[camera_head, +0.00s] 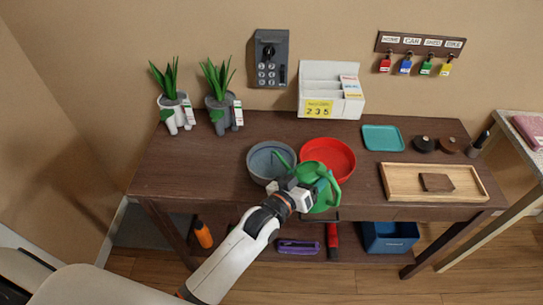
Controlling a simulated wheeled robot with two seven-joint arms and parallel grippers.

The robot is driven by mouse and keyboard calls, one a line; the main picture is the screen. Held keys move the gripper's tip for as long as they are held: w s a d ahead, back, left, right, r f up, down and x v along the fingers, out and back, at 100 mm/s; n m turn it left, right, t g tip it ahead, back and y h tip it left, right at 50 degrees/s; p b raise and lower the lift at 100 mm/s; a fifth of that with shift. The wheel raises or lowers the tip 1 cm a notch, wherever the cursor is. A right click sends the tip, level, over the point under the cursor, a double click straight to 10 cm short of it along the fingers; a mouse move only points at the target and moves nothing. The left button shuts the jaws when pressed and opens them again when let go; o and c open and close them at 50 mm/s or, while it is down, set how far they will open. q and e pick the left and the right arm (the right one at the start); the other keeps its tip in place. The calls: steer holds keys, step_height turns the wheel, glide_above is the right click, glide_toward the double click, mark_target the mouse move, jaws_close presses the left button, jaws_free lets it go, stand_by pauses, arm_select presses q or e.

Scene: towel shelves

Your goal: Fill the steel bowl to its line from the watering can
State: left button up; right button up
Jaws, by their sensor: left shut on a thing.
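The steel bowl (262,159) is grey and round and stands on the dark table, left of a red bowl. The watering can (324,190) is green, with its spout reaching left over the steel bowl. My left gripper (300,190) is shut on the watering can in front of the two bowls. The can appears tilted toward the steel bowl. The gripper and can hide part of the bowls' front sides. The bowl's line and the water level are too small to tell. My right gripper is not in view.
A red bowl (334,153) stands right beside the steel bowl, close to the can. Two potted plants (174,112) stand at the back left. A wooden tray (402,184) and a teal tray (383,138) lie to the right. The table's left part is clear.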

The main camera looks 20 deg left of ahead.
arm_select(q)
steer(key=shift+r, duration=0.1)
stand_by(0.8)
steer(key=f+m, duration=0.1)
steer(key=f+m+b, duration=0.1)
steer(key=d+m+t+b, duration=0.1)
steer(key=shift+s+d+f, duration=0.1)
steer(key=shift+s+f, duration=0.25)
steer(key=shift+f, duration=0.05)
steer(key=shift+r+m, duration=0.4)
steer(key=shift+r, duration=0.25)
steer(key=shift+r+m, duration=0.1)
steer(key=shift+m, duration=0.4)
steer(key=shift+f+b, duration=0.4)
steer(key=shift+f, duration=0.15)
steer(key=shift+r, duration=0.15)
